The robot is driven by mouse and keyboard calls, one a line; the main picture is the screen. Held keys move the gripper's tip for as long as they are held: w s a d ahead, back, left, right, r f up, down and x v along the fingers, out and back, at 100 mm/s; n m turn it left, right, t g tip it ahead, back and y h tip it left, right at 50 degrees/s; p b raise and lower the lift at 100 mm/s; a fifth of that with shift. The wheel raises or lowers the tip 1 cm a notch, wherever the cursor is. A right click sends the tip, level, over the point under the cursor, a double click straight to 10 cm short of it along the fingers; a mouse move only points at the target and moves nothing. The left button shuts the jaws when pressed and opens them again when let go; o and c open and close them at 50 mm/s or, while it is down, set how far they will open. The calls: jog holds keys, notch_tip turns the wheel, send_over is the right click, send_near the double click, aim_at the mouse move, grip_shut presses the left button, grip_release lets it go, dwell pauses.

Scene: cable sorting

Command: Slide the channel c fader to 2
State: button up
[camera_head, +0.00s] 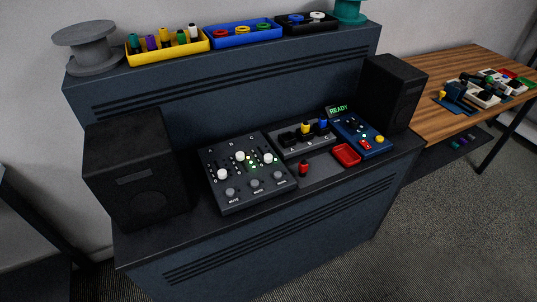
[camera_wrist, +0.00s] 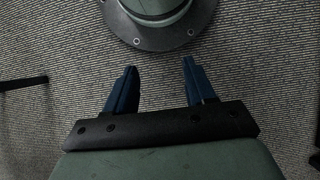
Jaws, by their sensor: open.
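The dark mixer panel (camera_head: 240,191) sits on the desk in the head view, with columns lettered A, B and C. The channel C fader has a white cap (camera_head: 268,158) in the right column, toward the upper part of its slot. The A cap (camera_head: 222,173) and B cap (camera_head: 239,156) are also white. Small green lights show beside the C column; the scale numbers are too small to read. My gripper (camera_wrist: 156,80) shows only in the wrist view, open and empty, with two blue fingers apart above the carpet. It is away from the panel, which that view does not show.
Black speakers (camera_head: 139,168) stand left and right of the panel. A socket box (camera_head: 304,138) with plugs, a red tray (camera_head: 346,154), a small red-topped piece (camera_head: 303,168) and a blue READY unit (camera_head: 362,135) lie right of it. The raised shelf behind holds bins and spools.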

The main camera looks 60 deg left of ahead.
jog(key=w+a+r+n+t, duration=0.1)
jog(key=w+a+r+t, duration=0.15)
jog(key=w+r, duration=0.7)
jog(key=w+a+r+t, duration=0.25)
jog(key=w+r, duration=0.35)
jog(key=w, duration=0.7)
jog(key=w+a+r+n+t, duration=0.1)
jog(key=w+a+r+n, duration=0.15)
jog(key=a+r, duration=0.6)
jog(key=w+a+r+n+t, duration=0.15)
jog(key=w+a+r, duration=0.3)
jog(key=a, duration=0.75)
jog(key=s+a+r+n+y, duration=0.1)
jog(key=s+a+r, duration=0.15)
jog(key=a, duration=0.45)
jog(key=s+a+r+n, duration=0.1)
jog(key=a+r, duration=0.3)
jog(key=a, duration=0.3)
notch_tip(320, 180, up, 25)
jog(key=n+y, duration=0.3)
jog(key=n, duration=0.5)
send_over(268, 156)
jog(key=s+d, duration=0.1)
jog(key=d, duration=0.5)
jog(key=shift+g, duration=0.45)
jog(key=x, duration=1.4)
jog(key=shift+s+a+r, duration=0.1)
jog(key=shift+a+r, duration=0.05)
jog(key=shift+a, duration=0.25)
